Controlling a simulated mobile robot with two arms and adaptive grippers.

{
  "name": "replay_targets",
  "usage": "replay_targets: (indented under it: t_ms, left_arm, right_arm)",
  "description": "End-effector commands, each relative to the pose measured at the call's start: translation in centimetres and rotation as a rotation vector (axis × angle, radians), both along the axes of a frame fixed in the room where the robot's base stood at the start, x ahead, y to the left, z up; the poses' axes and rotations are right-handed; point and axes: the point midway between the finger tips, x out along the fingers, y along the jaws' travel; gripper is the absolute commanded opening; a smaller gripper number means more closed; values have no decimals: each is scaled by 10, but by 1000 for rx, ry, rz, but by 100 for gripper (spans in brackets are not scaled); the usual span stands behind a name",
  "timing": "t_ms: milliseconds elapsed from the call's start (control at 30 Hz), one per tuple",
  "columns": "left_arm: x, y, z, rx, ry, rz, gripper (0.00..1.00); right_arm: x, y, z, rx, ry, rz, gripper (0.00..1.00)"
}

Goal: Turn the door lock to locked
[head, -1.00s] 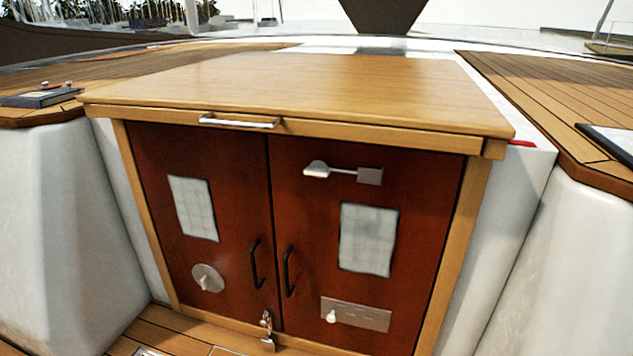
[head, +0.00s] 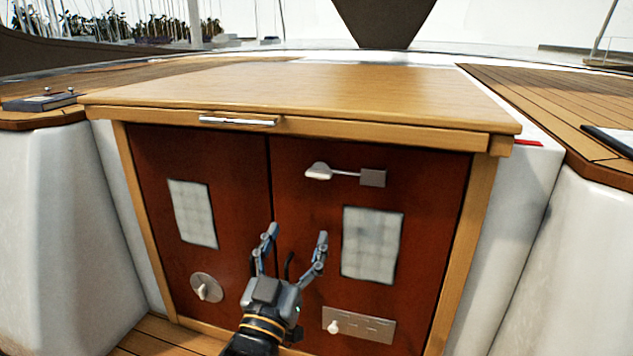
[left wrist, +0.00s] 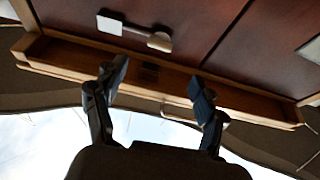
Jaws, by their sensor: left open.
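The cabinet has two dark red doors. A round metal disc with a small turn knob (head: 206,287) is low on the left door. A metal lever with a square plate (head: 345,174) is high on the right door and also shows in the left wrist view (left wrist: 135,30). A metal plate with a small knob (head: 358,325) is low on the right door. I cannot tell which of these is the door lock. My left gripper (head: 297,236) is open and empty in front of the doors' middle, below the lever, hiding most of the black handles. My right gripper is not in view.
A wooden top (head: 300,90) with a metal pull (head: 238,120) overhangs the doors. White moulded seats (head: 55,230) flank the cabinet. Space before the left door is clear.

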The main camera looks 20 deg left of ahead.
Motion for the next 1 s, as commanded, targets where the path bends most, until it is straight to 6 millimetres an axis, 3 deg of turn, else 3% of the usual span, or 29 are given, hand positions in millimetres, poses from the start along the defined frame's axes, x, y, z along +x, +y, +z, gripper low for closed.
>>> replay_targets:
  t_ms: [167, 700, 1000]
  left_arm:
    - [7, 2, 16, -1, -27, 6, 72]
    - [104, 7, 56, -1, -23, 5, 72]
    - [124, 9, 61, -1, -21, 5, 72]
  right_arm:
    - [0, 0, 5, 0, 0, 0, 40]
    - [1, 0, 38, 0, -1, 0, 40]
    - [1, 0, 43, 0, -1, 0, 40]
